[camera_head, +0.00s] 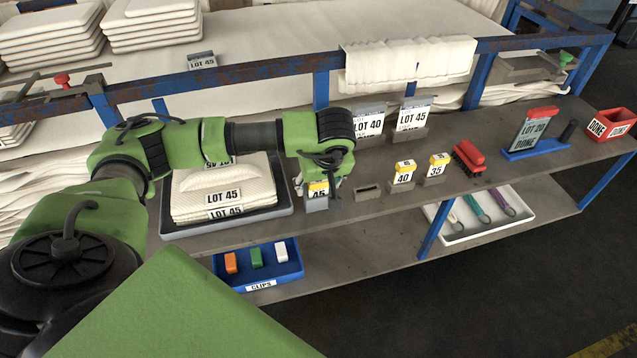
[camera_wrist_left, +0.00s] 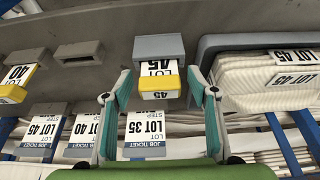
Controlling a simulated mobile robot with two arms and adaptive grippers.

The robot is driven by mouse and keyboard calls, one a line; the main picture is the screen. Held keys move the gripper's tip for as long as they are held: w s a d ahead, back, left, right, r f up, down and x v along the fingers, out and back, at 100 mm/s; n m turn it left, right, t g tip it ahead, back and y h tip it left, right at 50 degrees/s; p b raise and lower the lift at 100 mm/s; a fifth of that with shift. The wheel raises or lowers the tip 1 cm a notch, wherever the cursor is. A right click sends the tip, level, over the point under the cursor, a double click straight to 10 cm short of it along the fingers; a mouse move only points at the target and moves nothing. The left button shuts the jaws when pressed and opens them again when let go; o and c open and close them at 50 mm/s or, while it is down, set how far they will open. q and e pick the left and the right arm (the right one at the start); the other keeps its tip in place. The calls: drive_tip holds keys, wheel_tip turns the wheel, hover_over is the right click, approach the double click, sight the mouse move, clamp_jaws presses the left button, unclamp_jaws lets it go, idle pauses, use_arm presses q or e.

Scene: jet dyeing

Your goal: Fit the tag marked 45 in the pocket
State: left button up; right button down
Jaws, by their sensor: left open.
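The tag marked 45 (camera_head: 318,190) is white with a yellow band and stands in a grey holder on the bench. In the left wrist view the tag (camera_wrist_left: 160,82) shows between the two finger pads, with a gap on each side. My left gripper (camera_head: 320,180) is open around it; it also shows in the left wrist view (camera_wrist_left: 162,98). A grey block with an empty slot (camera_head: 368,190) stands just right of it, and shows in the left wrist view too (camera_wrist_left: 80,53). I cannot tell whether this is the pocket. My right gripper is not in view.
Tags 40 (camera_head: 403,173) and 35 (camera_head: 438,165) stand in holders to the right. LOT 40 (camera_head: 368,122) and LOT 45 (camera_head: 412,116) tickets stand behind. A tray (camera_head: 283,212) of folded LOT 45 cloth is left of the gripper.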

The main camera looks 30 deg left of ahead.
use_arm(q)
drive_tip(key=v, duration=1.2)
drive_tip(key=shift+w+a, duration=0.1)
